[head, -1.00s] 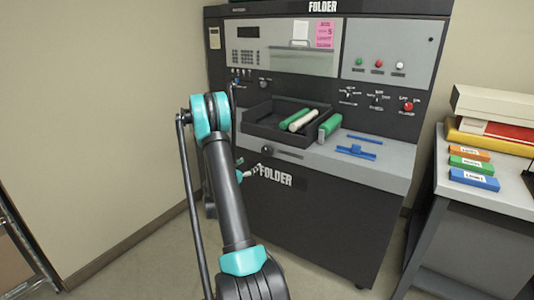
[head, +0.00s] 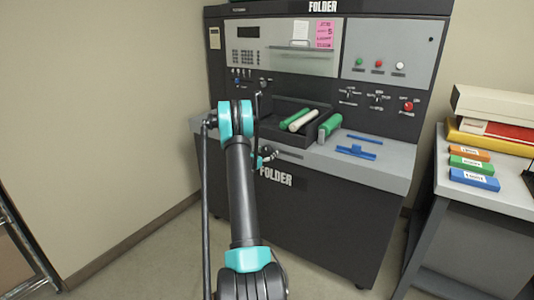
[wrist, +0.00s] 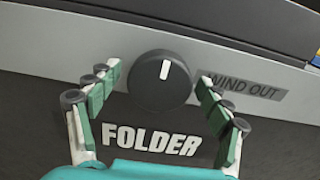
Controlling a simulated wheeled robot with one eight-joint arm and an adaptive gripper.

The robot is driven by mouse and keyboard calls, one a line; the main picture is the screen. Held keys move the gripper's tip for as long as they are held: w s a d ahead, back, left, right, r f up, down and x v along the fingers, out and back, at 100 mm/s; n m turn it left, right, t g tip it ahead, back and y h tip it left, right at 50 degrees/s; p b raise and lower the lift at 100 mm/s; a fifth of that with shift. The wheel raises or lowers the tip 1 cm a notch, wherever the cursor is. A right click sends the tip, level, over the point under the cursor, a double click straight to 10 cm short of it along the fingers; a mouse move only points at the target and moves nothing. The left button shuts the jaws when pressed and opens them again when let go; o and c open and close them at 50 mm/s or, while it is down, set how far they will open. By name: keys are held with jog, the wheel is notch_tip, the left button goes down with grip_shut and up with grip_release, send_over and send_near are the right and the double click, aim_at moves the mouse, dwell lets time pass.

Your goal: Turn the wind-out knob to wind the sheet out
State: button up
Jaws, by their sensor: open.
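The wind-out knob (wrist: 160,82) is a round black dial with a white line pointing nearly straight up. How deep the fingertips reach around the knob is hard to tell. In the head view my gripper (head: 265,157) is small at the machine's front edge, and the knob is hidden behind it. No sheet is identifiable.
The folder machine (head: 330,225) has a black tray (head: 287,107) with green and cream rollers above the front edge. A side table (head: 505,200) with labelled blocks and boxes stands at the right. A plain wall is at the left.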

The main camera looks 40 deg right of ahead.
jog(key=c, duration=1.2)
jog(key=shift+o, duration=0.2)
